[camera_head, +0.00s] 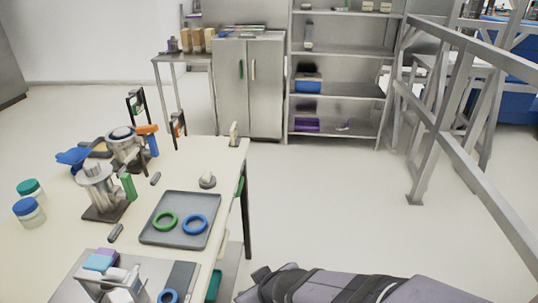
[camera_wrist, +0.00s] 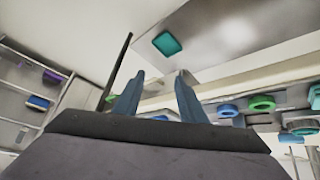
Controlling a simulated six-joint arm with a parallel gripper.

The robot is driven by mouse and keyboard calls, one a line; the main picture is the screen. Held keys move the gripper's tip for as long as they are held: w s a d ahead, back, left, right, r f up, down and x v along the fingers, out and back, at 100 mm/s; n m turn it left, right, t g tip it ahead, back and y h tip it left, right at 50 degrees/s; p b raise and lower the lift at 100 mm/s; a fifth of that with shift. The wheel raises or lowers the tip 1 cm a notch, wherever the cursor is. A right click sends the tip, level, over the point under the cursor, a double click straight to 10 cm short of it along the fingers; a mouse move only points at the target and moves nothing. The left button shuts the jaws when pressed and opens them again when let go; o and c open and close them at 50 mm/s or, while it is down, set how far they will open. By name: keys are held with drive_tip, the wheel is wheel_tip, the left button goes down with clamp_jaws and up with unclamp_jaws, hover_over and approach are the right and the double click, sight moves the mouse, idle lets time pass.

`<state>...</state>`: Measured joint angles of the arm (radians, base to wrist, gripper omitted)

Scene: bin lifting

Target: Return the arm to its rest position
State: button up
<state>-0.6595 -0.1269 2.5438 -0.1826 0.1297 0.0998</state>
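My arm (camera_head: 350,288), grey-purple with dark bands, lies low across the bottom of the head view, to the right of the table. In the wrist view the two blue-grey fingers of my gripper (camera_wrist: 160,74) stand apart. I see nothing held between them. In the head view the gripper cannot be made out clearly at the arm's left end.
The cream table (camera_head: 205,150) at left carries a grey tray (camera_head: 150,238) with a green ring and a blue ring. A teal bin (camera_head: 214,286) sits below its edge; a teal object (camera_wrist: 167,43) shows in the wrist view. Metal railing (camera_head: 470,160) stands right. Middle floor is clear.

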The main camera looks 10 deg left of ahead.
drive_tip(key=s+d+r+m+g+h+p, duration=0.1)
drive_tip(key=s+d+m+g+h+p, duration=0.1)
drive_tip(key=d, duration=0.9)
drive_tip(key=s+d+r+m+g+h+p, duration=0.1)
drive_tip(key=s+d+m, duration=0.4)
drive_tip(key=d, duration=0.6)
drive_tip(key=m+g+h+p, duration=0.1)
drive_tip(key=g+p, duration=0.1)
drive_tip(key=shift+s+g+p, duration=0.15)
drive_tip(key=shift+g+p, duration=0.15)
drive_tip(key=shift+r, duration=0.1)
